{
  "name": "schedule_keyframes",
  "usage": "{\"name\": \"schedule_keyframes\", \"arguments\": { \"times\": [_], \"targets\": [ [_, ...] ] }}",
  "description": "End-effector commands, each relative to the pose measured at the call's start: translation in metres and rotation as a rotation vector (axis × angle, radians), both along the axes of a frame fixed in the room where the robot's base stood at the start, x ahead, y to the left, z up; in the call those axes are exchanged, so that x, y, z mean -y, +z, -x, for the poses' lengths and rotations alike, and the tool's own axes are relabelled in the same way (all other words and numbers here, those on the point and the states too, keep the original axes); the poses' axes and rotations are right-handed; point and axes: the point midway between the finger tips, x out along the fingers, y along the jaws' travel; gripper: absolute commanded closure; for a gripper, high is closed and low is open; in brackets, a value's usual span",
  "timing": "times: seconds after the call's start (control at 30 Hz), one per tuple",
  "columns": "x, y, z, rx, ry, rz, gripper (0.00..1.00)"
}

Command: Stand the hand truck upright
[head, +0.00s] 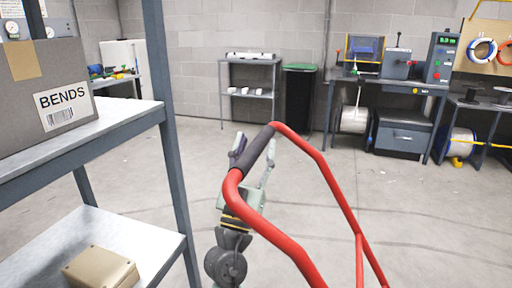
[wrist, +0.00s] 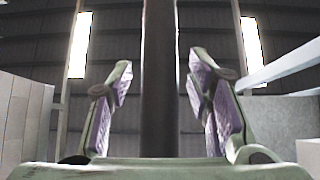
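The hand truck (head: 335,190) shows as a red tubular frame, running from the bottom right up to a black grip (head: 257,152) in the head view. Its lower part is out of view, so I cannot tell how far it leans. My gripper (head: 252,150) is at the black grip, partly hidden behind it, with a finger showing on each side. In the wrist view my gripper (wrist: 160,85) is open, its purple pads apart. The dark grip (wrist: 159,80) runs between the two fingers in that picture, with a narrow gap on both sides.
A shelf rack (head: 165,110) stands close on the left with a cardboard box (head: 45,85) marked BENDS and a tan box (head: 100,268). A small shelf (head: 250,92), a dark bin (head: 299,98) and a workbench (head: 385,85) line the back wall. The middle floor is clear.

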Motion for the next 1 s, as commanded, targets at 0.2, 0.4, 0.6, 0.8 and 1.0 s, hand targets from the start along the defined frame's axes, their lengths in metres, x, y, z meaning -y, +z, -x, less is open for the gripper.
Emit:
{"name": "schedule_keyframes", "arguments": {
  "times": [0.2, 0.4, 0.6, 0.8, 1.0],
  "targets": [
    [0.0001, 0.0, -0.0001, 0.0, 0.0, 0.0, 0.69],
    [0.0002, 0.0, -0.0001, 0.0, 0.0, 0.0, 0.82],
    [0.0003, 0.0, -0.0002, 0.0, 0.0, 0.0, 0.95],
    [0.0004, 0.0001, -0.0002, 0.0, -0.001, 0.001, 1.0],
    [0.0004, 0.0001, -0.0003, 0.0, -0.001, 0.0, 1.0]
  ]
}}
